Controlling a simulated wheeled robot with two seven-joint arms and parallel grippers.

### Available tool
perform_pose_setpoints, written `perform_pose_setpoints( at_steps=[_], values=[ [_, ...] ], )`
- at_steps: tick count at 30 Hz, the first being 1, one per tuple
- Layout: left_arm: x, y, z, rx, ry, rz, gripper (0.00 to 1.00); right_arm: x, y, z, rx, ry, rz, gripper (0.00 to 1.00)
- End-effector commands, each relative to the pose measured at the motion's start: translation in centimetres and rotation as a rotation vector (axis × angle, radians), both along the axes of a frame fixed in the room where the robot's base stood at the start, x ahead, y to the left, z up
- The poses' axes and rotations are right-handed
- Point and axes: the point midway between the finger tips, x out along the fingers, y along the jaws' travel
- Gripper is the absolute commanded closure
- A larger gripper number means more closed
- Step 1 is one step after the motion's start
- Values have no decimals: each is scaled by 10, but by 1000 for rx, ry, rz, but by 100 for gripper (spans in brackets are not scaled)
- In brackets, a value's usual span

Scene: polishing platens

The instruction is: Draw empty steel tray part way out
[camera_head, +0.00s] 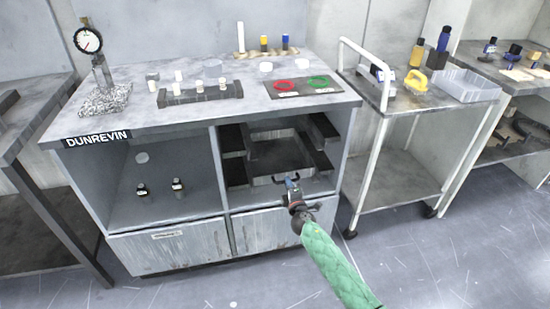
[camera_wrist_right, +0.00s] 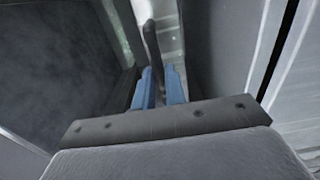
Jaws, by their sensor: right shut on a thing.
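The steel tray (camera_head: 282,156) sits on dark side rails in the upper right bay of the bench. Its dark inside looks bare, and its front edge is partly hidden by my right gripper (camera_head: 292,179). My right arm, in a green sleeve, reaches up to the tray's front. In the right wrist view, the blue fingers of my right gripper (camera_wrist_right: 160,90) are closed on a thin dark upright edge (camera_wrist_right: 151,42), which appears to be the tray's front lip or handle. My left gripper is not in view.
The bench (camera_head: 225,112) carries a dial gauge (camera_head: 88,41), a rack of white pieces (camera_head: 200,93) and a mat with red and green rings (camera_head: 303,86). The open left bay holds two small dark bottles. A wheeled cart (camera_head: 398,178) stands close on the right. Floor in front is clear.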

Motion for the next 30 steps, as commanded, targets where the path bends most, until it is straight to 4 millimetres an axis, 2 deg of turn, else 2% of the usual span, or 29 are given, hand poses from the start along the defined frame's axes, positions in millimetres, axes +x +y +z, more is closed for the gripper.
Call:
perform_pose_setpoints(
  at_steps=[30],
  values=[
    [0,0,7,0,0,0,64,-37,-12,-2,0,2,0,100]
  ],
)
